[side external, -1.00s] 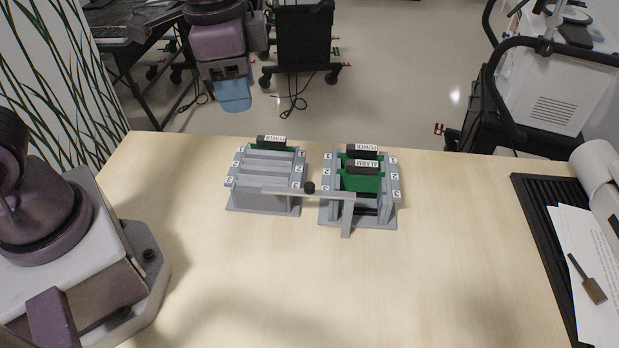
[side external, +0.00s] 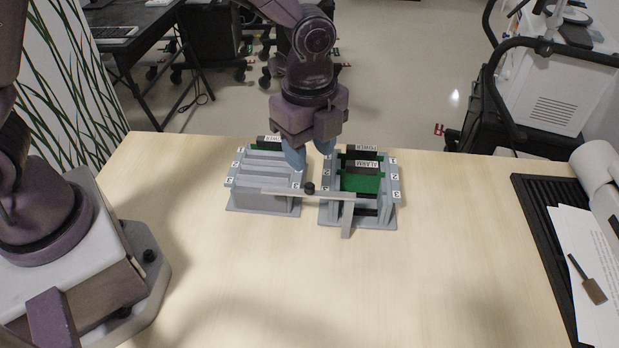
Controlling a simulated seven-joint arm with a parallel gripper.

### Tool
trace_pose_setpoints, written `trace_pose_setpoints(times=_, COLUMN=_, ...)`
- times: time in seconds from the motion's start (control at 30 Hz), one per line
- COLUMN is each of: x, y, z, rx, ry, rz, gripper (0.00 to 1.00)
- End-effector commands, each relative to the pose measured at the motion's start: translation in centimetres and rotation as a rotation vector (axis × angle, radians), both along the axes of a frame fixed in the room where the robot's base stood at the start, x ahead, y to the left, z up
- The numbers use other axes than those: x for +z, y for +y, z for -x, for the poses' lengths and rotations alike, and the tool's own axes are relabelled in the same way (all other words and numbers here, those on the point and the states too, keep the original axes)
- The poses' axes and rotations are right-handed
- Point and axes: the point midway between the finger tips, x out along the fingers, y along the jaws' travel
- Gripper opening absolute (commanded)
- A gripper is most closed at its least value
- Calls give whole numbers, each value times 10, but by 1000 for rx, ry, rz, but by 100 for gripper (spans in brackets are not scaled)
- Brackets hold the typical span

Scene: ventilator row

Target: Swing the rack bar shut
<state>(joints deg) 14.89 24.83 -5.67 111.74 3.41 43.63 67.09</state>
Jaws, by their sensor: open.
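Two grey racks stand side by side on the table, a left rack (side external: 264,203) and a right rack (side external: 387,212). A grey rack bar (side external: 335,195) with a black knob (side external: 309,188) lies across the front, reaching from the left rack over the gap to the right rack. Its right end has a part hanging down in front of the right rack. Green cards labelled POWER and ALARM (side external: 362,168) sit in the right rack; a POWER card (side external: 266,141) is at the back of the left one. My gripper (side external: 309,160) is open, with blue fingertips, above and behind the knob.
A black tray (side external: 532,214) with papers (side external: 590,245) and a brown-handled tool (side external: 592,290) lies at the right edge. The table in front of the racks is clear. A white machine on a black cart stands beyond the table at the back right.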

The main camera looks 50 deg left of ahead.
Motion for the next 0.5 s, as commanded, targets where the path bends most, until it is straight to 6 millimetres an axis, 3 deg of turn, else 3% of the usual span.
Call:
trace_pose_setpoints(times=0.2, x=-44, y=0, z=1, rx=0, ry=4, rz=-2, gripper=44)
trace_pose_setpoints(times=0.5, x=-69, y=0, z=0, rx=2, ry=0, rz=-1, gripper=44)
